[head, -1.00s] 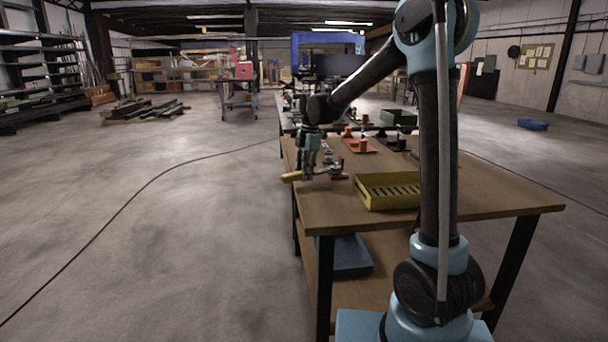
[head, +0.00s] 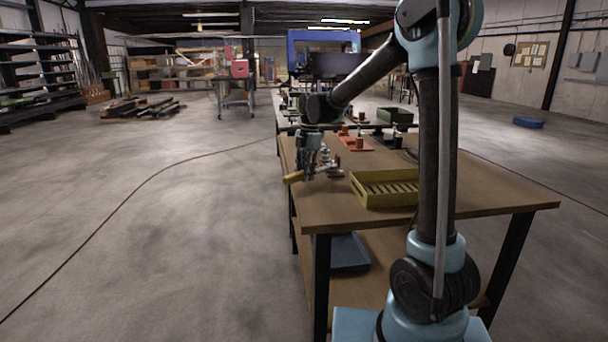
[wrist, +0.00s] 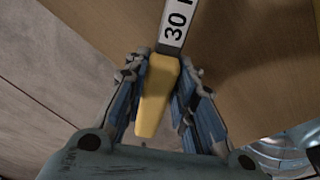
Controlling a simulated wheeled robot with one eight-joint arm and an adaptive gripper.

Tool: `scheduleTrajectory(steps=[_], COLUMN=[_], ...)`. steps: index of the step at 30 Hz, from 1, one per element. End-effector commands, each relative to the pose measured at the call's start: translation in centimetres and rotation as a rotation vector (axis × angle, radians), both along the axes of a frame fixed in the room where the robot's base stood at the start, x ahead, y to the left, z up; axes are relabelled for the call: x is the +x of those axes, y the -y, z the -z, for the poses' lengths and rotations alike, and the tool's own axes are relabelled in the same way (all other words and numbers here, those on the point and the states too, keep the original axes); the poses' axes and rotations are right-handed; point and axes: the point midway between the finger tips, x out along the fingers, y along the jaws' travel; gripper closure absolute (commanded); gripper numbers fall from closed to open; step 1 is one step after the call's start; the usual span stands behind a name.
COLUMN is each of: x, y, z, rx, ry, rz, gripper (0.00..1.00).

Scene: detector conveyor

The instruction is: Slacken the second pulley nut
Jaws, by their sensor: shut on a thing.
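My gripper (head: 307,174) is shut on the yellow handle (wrist: 155,105) of a wrench-like tool, above the left edge of the workbench. The handle end also shows in the head view (head: 292,178), sticking out past the bench edge. In the wrist view the tool's pale grey shank (wrist: 175,25) runs up out of the picture and bears a black "30" with a cut-off mark. In the head view the tool points right, toward a small grey and red fixture (head: 333,172) on the bench. I cannot make out the pulley nuts, or whether the tool's head touches one.
A yellow slotted tray (head: 385,190) stands on the wooden workbench (head: 450,203) right of the fixture. Orange (head: 354,143) and dark fixtures and a green bin (head: 395,115) lie farther back. A blue bin (head: 348,254) is on the lower shelf. The floor at left is open.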

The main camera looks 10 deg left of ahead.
Motion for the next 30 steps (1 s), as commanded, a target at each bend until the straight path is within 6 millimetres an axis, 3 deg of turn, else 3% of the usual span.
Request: scheduleTrajectory(steps=[30], x=[-1.3], y=[1.9], z=[0.0], rx=[0.0], ry=[0.0], rz=[-0.158], gripper=[1.0])
